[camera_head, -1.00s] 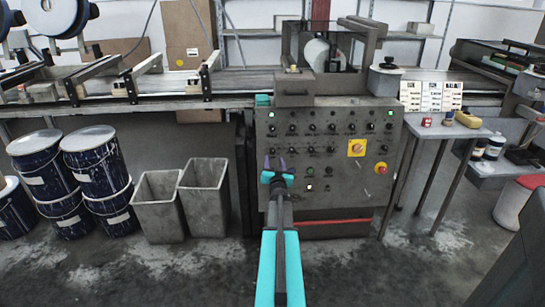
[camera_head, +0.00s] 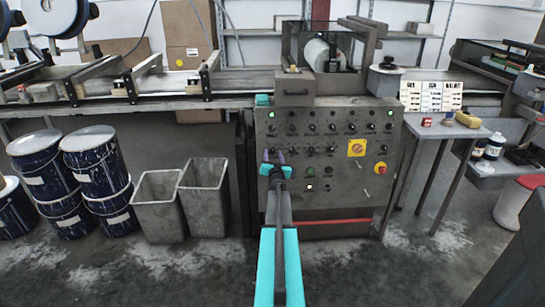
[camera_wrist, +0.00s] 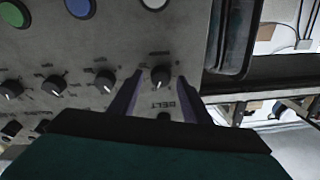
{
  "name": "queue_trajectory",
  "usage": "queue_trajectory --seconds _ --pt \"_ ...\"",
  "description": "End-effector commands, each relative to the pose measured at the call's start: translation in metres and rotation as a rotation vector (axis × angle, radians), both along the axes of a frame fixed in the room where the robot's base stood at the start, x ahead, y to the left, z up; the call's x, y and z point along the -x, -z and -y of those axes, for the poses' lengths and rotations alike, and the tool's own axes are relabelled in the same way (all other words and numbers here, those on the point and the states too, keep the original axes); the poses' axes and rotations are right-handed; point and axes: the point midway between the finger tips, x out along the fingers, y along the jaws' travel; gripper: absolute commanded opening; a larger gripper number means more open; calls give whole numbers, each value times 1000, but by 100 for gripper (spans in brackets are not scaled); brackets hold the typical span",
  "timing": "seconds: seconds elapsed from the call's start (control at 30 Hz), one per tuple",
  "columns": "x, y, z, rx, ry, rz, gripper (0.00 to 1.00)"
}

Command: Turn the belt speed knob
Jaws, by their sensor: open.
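A black knob (camera_wrist: 161,77) with a pale pointer mark sits on the grey control panel in the wrist view. The lettering BELT is printed close to it. My gripper (camera_wrist: 159,80) is open, with its two purple-grey fingers on either side of this knob. I cannot tell whether the fingers touch it. In the head view, my gripper (camera_head: 273,157) is at the left side of the control panel (camera_head: 330,200) and hides part of the lower knob row there.
Other knobs (camera_wrist: 105,80) stand in a row beside the fingers. Green, blue and white buttons (camera_wrist: 80,7) lie farther up in the wrist view. The panel also bears a red button on yellow (camera_head: 381,168). Grey bins (camera_head: 204,198) and a side table (camera_head: 440,130) flank it.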

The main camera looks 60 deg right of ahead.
Motion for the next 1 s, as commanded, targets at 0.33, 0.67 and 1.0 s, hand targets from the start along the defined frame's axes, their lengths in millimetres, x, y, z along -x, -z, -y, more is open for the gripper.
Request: queue_trajectory --seconds 0.33,0.67,1.0 --pt "0 0 0 0 0 0 3" --pt "0 0 0 1 0 -2 2" --pt "0 -1 2 9 -2 -10 2"
